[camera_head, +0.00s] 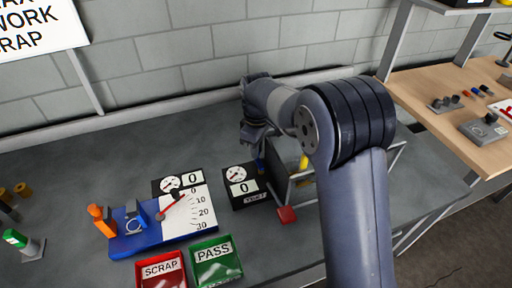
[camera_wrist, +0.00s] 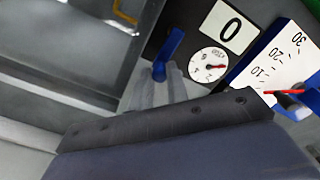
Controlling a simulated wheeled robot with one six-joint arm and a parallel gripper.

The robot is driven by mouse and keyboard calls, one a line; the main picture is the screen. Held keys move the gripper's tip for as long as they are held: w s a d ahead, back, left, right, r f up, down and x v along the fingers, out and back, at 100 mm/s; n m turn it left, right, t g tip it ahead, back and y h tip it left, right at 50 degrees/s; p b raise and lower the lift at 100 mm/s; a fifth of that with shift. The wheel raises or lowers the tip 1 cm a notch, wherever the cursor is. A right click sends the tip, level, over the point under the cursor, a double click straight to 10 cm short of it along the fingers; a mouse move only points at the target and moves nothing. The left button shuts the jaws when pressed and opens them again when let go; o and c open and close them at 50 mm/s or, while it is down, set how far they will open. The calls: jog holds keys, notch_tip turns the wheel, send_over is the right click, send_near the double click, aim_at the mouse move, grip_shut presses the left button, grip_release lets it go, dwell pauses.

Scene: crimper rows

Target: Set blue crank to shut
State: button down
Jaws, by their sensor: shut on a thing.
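The blue crank (camera_wrist: 170,48) shows in the wrist view as a blue lever with a rounded knob, beside a dial gauge. My gripper (camera_wrist: 160,88) is shut on the blue crank, with the grey fingers around its lower end. In the head view my gripper (camera_head: 259,145) points down behind the black gauge box (camera_head: 238,200), and only a sliver of the blue crank (camera_head: 261,165) shows. The box carries a round dial (camera_wrist: 208,64) with a red needle and a display (camera_wrist: 230,27) reading 0. The crank's base is hidden.
A grey frame (camera_head: 279,190) with a yellow part (camera_head: 303,162) and a red part (camera_head: 287,214) stands right of the box. A blue fixture with a white scale (camera_head: 190,213) is left. Red SCRAP (camera_head: 161,271) and green PASS (camera_head: 214,250) trays lie in front.

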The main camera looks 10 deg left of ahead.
jog(key=c, duration=1.4)
grip_release()
jog(key=shift+o, duration=0.2)
